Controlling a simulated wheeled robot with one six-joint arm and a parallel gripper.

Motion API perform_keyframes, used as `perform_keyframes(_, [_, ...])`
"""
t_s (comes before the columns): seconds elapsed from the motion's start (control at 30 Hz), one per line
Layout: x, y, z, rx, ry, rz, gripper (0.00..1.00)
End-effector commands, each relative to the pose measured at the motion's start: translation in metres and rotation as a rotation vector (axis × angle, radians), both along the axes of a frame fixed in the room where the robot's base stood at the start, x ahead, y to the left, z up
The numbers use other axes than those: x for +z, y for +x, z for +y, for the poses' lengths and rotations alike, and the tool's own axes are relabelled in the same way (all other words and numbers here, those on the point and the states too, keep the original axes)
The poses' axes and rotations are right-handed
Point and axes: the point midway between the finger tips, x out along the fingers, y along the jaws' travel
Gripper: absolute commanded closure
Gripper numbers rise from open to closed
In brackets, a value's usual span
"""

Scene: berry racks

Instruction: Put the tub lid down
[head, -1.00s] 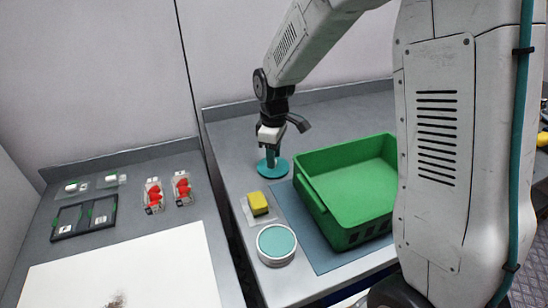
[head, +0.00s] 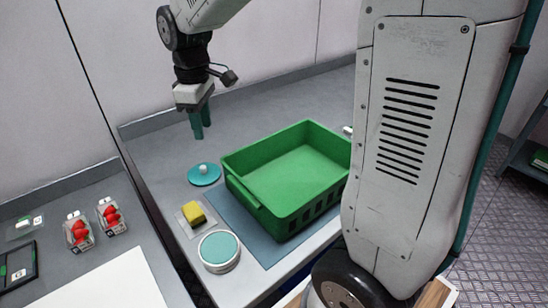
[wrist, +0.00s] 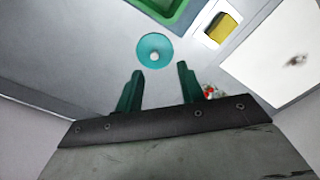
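The tub lid (head: 204,175) is a teal disc with a pale round knob. It lies flat on the grey counter, left of the green crate, and also shows in the wrist view (wrist: 146,43). My gripper (head: 199,132) is raised above the counter, apart from the lid. In the wrist view its two green fingers (wrist: 159,72) stand apart with nothing between them. A round tub (head: 219,252) with a pale rim and teal top face stands near the counter's front.
The green crate (head: 232,181) stands empty on a blue mat (head: 252,246). A yellow sponge (head: 194,214) lies between lid and tub. Two clear punnets of red berries (head: 78,232) stand on the left counter.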

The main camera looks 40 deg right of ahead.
Motion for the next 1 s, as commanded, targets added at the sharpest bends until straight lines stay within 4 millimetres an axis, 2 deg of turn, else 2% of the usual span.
perform_keyframes(0.03, [0.013, -0.020, -0.003, -0.051, 0.001, -0.015, 0.61])
perform_keyframes(0.1, [0.026, -0.050, -0.007, -0.133, 0.004, -0.026, 0.61])
perform_keyframes(0.23, [0.041, -0.104, -0.014, -0.290, 0.011, -0.045, 0.61])
perform_keyframes(0.4, [0.047, -0.174, -0.020, -0.492, 0.024, -0.070, 0.61])
perform_keyframes(0.5, [0.043, -0.209, -0.023, -0.599, 0.032, -0.080, 0.61])
perform_keyframes(0.6, [0.038, -0.235, -0.024, -0.684, 0.039, -0.089, 0.61])
perform_keyframes(0.7, [0.032, -0.252, -0.025, -0.741, 0.043, -0.094, 0.61])
perform_keyframes(0.8, [0.030, -0.260, -0.026, -0.770, 0.046, -0.096, 0.61])
perform_keyframes(1.0, [0.029, -0.262, -0.027, -0.779, 0.047, -0.095, 0.61])
